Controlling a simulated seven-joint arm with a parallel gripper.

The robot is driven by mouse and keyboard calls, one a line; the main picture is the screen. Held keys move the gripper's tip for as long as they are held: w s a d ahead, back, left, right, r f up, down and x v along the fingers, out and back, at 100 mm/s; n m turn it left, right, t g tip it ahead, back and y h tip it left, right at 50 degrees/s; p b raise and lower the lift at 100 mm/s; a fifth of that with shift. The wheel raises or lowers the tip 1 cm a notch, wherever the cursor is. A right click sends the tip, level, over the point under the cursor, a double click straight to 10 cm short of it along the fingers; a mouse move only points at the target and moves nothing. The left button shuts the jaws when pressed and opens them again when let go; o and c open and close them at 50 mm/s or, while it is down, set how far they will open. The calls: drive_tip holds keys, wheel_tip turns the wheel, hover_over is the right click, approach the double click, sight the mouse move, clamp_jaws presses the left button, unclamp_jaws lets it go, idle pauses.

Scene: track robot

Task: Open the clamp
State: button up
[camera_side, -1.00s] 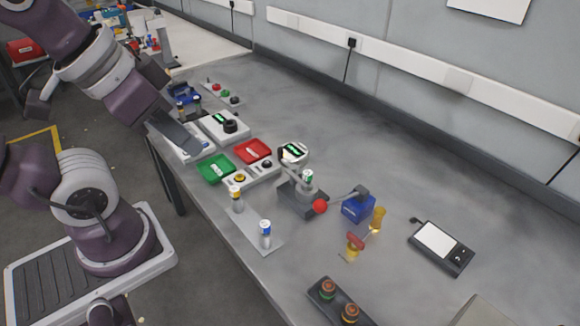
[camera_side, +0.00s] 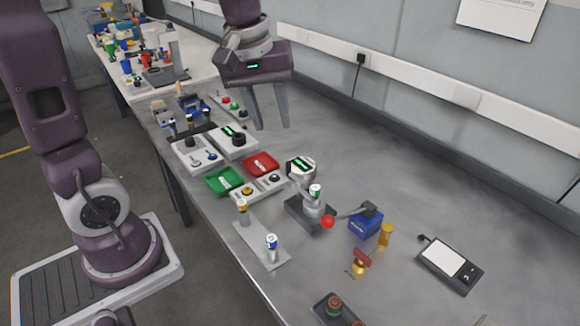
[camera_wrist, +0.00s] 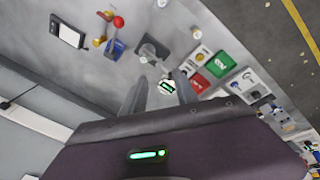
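What looks like the clamp is a blue block (camera_side: 364,225) with a dark lever on top, ending near a red ball (camera_side: 327,221). In the wrist view the blue block (camera_wrist: 115,47) and the red ball (camera_wrist: 118,21) are near the top, left of centre. A dark grey base (camera_side: 304,214) with an upright cylinder stands beside it. My gripper (camera_side: 268,124) is open and empty, above the table behind and left of the clamp in the side view. Its fingers (camera_wrist: 161,82) are spread apart in the wrist view. Whether the clamp is open or shut is unclear.
A round device with a green display (camera_side: 300,168), a red tray (camera_side: 261,163) and a green tray (camera_side: 224,180) lie left of the clamp. A yellow cylinder (camera_side: 386,235) and a handheld meter (camera_side: 449,265) are to its right.

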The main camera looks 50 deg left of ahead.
drive_tip(key=w+a+f+n+g, duration=0.2)
drive_tip(key=w+a+f+n, duration=0.3)
drive_tip(key=w+f, duration=0.3)
drive_tip(key=n, duration=0.3)
hover_over(289, 162)
drive_tip(key=shift+g, duration=0.3)
wheel_tip(289, 162, down, 5)
drive_tip(key=shift+s+d+f, duration=0.15)
drive_tip(key=shift+f, duration=0.05)
wheel_tip(289, 162, down, 8)
drive_tip(key=shift+r, duration=0.2)
drive_tip(key=shift+c, duration=0.3)
clamp_jaws()
